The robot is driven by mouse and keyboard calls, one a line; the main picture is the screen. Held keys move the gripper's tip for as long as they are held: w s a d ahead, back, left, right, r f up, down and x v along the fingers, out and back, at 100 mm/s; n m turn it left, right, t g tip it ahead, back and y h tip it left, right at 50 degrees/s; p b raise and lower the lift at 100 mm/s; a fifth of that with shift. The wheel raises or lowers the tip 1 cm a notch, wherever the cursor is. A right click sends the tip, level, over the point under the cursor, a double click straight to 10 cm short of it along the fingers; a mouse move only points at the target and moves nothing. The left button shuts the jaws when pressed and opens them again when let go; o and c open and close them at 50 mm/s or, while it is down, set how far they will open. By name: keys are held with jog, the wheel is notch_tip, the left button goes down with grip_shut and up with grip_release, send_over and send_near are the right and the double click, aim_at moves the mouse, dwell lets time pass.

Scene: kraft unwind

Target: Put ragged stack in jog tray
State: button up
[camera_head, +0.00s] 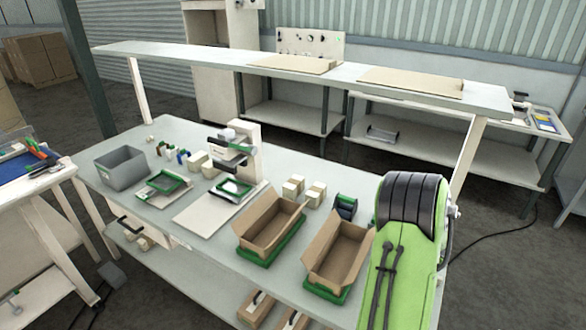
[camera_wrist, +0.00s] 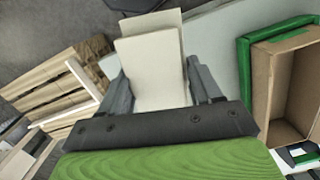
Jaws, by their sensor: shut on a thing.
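My gripper (camera_wrist: 160,88) is shut on the ragged stack (camera_wrist: 152,72), a cream block of sheets, in the wrist view. The sheets do not line up: a rear layer sticks out past the front one at the top and right. One dark finger is on each side of it. In the head view my green arm is at the lower right, and the gripper and stack are hidden. A low green-edged tray (camera_head: 164,190) lies on the table at left, apart from the stack. Another green frame (camera_head: 234,189) sits on the white press base. I cannot tell which is the jog tray.
Two open cardboard boxes in green holders, left (camera_head: 268,226) and right (camera_head: 336,258), stand at the table's front. Small cream stacks (camera_head: 292,188) stand behind them. A grey bin (camera_head: 122,169) is at the left. A raised shelf (camera_head: 215,55) spans above the table's back.

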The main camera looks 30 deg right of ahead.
jog(key=w+a+f+n, duration=0.2)
jog(key=w+a+n, duration=0.5)
jog(key=w+a, duration=0.3)
jog(key=w+a+f+n+g+h, duration=0.1)
jog(key=w+a+f+n, duration=0.2)
jog(key=a, duration=1.4)
jog(key=w+n, duration=0.4)
jog(key=w, duration=0.2)
jog(key=shift+w+a+f, duration=0.25)
jog(key=shift+w+a, duration=0.15)
